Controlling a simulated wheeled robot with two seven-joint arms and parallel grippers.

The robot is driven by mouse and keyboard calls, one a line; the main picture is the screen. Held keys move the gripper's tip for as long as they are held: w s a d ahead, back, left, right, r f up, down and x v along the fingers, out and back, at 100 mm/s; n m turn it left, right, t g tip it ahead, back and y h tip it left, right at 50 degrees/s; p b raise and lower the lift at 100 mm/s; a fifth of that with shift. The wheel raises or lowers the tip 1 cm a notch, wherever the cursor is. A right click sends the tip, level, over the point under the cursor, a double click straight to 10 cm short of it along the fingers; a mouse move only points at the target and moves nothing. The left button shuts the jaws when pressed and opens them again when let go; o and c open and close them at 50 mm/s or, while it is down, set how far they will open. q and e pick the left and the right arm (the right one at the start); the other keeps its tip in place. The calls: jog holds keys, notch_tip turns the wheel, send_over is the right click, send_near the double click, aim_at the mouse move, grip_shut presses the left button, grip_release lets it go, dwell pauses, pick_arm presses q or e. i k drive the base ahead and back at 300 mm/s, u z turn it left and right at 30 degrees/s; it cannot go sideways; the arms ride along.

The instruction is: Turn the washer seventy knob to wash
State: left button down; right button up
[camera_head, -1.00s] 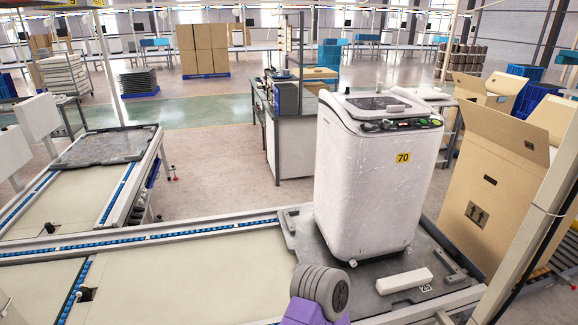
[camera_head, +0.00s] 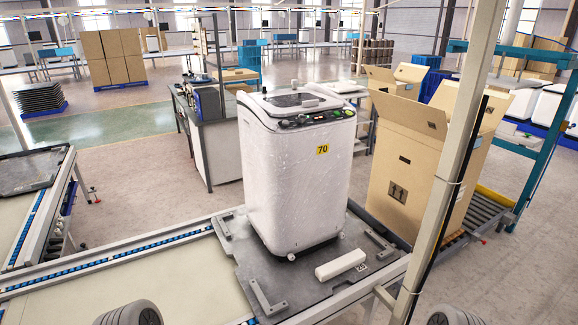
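The white washer (camera_head: 292,185) with a yellow "70" label (camera_head: 322,150) stands upright on a dark grey pallet (camera_head: 262,268) on the conveyor. Its control panel (camera_head: 318,118) is along the top front edge, with dark knobs (camera_head: 293,122) at its left part. The knobs are too small to tell their setting. Grey rounded parts of my own arms show at the bottom edge, left of middle and at the right, well apart from the washer. Neither of my grippers is in view.
A white block (camera_head: 340,264) lies on the pallet in front of the washer. A large open cardboard box (camera_head: 415,170) stands to the right. A pale post (camera_head: 448,160) rises at the right front. The conveyor (camera_head: 140,285) left of the pallet is clear.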

aim_at(302, 118)
jog(key=z, duration=1.65)
jog(key=i, duration=1.45)
jog(key=u, duration=2.7)
jog(key=i, duration=0.5)
jog(key=z, duration=0.05)
